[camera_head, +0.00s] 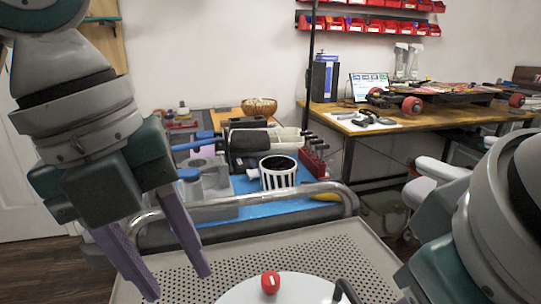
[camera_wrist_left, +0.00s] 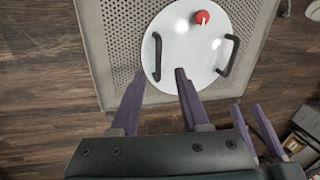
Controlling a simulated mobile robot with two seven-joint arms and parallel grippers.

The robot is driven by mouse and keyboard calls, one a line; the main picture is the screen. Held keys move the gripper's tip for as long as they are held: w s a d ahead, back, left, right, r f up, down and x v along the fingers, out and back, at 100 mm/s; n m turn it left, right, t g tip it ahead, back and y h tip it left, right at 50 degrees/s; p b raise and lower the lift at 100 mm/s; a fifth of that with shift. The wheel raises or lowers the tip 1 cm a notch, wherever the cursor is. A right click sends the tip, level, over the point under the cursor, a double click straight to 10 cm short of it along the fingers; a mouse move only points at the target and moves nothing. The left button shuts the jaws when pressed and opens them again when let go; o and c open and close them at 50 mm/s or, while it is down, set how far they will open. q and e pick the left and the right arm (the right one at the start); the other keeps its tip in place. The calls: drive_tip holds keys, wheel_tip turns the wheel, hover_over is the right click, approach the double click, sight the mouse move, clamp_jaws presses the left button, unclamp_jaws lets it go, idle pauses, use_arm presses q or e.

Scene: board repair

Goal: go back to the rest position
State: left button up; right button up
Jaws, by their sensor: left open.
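My left gripper (camera_head: 178,286) is open, with its two purple fingers pointing down over the left part of the perforated tray; nothing is between them. In the left wrist view the left gripper (camera_wrist_left: 158,75) is empty, its fingertips near the left handle of a white round plate (camera_wrist_left: 190,55). My right gripper (camera_wrist_left: 249,106) shows at the lower right of that view, its two purple fingers apart with nothing seen between them. In the head view only part of my right arm shows.
The white plate (camera_head: 310,290) carries a red ball-like piece (camera_head: 270,283) and black handles. It lies on a perforated tray (camera_head: 335,240). Behind are a metal rail (camera_head: 240,198), a white slotted cup (camera_head: 279,180) and a workbench (camera_head: 430,117) holding a skateboard.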

use_arm(q)
drive_tip(key=s+a+r+n+t+y+p, duration=0.1)
drive_tip(key=s+a+r+n+p, duration=0.55)
drive_tip(key=n+p, duration=0.65)
drive_tip(key=s+a+r+n+t+y+p, duration=0.1)
drive_tip(key=s+a+r+n+t+p, duration=0.15)
drive_tip(key=s+r+n+p, duration=1.05)
use_arm(e)
drive_tip(key=s+d+r+m+g+y+b, duration=0.1)
drive_tip(key=s+d+r+b, duration=0.45)
drive_tip(key=s+r, duration=0.8)
use_arm(q)
drive_tip(key=w+r+n+p, duration=0.1)
drive_tip(key=r+p, duration=1.4)
drive_tip(key=p, duration=0.4)
drive_tip(key=w+r+n+p, duration=0.2)
drive_tip(key=r+p, duration=1.4)
drive_tip(key=p, duration=0.3)
drive_tip(key=shift+w+a+g, duration=0.25)
drive_tip(key=shift+g, duration=0.1)
use_arm(e)
wheel_tip(320, 180, up, 38)
drive_tip(key=w+d, duration=0.1)
drive_tip(key=shift+w+d, duration=0.35)
drive_tip(key=shift+w, duration=0.05)
use_arm(q)
drive_tip(key=shift+r, duration=0.1)
use_arm(e)
drive_tip(key=shift+f, duration=0.1)
